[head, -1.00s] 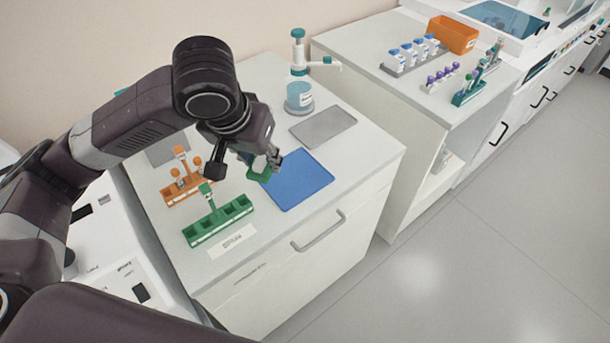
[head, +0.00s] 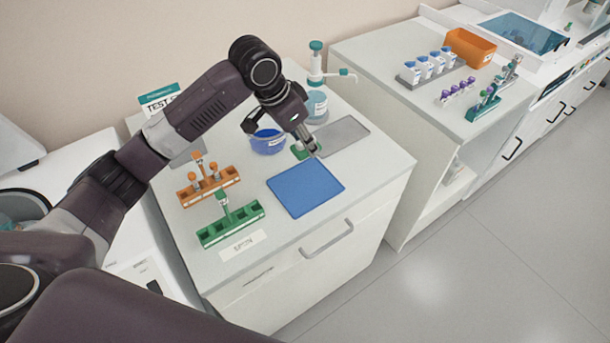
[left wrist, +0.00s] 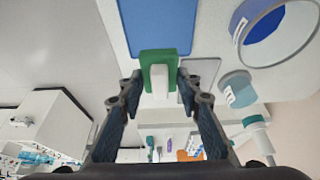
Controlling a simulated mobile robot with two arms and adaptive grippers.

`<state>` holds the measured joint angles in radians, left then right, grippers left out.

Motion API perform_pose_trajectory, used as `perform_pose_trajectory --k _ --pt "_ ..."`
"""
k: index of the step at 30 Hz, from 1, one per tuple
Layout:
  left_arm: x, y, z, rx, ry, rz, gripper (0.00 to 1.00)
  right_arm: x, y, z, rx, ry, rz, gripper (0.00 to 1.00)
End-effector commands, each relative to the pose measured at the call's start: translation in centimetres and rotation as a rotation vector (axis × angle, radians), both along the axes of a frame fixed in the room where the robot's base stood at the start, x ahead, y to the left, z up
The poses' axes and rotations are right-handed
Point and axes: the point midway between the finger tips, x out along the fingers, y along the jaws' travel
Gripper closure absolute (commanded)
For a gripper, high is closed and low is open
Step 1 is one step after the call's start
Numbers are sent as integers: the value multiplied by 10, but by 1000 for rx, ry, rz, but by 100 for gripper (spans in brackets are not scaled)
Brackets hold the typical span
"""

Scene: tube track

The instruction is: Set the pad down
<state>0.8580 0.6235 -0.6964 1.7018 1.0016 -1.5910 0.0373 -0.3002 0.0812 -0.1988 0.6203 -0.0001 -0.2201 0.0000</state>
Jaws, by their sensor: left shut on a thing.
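My left gripper (head: 312,152) is shut on a small green pad (head: 299,150) with a white grip block. In the left wrist view the pad (left wrist: 158,62) sits between the fingertips (left wrist: 158,84), which close on its white block. The head view shows it near the back edge of a blue mat (head: 305,188); whether it touches the bench top I cannot tell. In the left wrist view the mat (left wrist: 165,22) lies beyond the pad, which overlaps its edge. My right gripper is not in view.
A blue bowl (head: 268,142) stands left of the gripper. A grey plate (head: 343,135) and a pump bottle (head: 316,103) are behind it. Orange (head: 208,187) and green (head: 230,225) racks stand at the left. The blue mat is clear.

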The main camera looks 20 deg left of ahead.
Motion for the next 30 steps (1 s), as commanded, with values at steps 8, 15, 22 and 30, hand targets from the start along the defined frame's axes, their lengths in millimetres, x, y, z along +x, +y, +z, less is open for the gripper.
perform_pose_trajectory --k 8,15,22,30 --pt "-1 0 -69 0 4 1 91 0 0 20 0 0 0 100" --pt "0 0 -96 0 0 0 91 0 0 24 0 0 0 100" --pt "-1 0 -128 0 2 1 91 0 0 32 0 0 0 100" --pt "0 0 -137 0 -3 1 91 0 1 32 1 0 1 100"
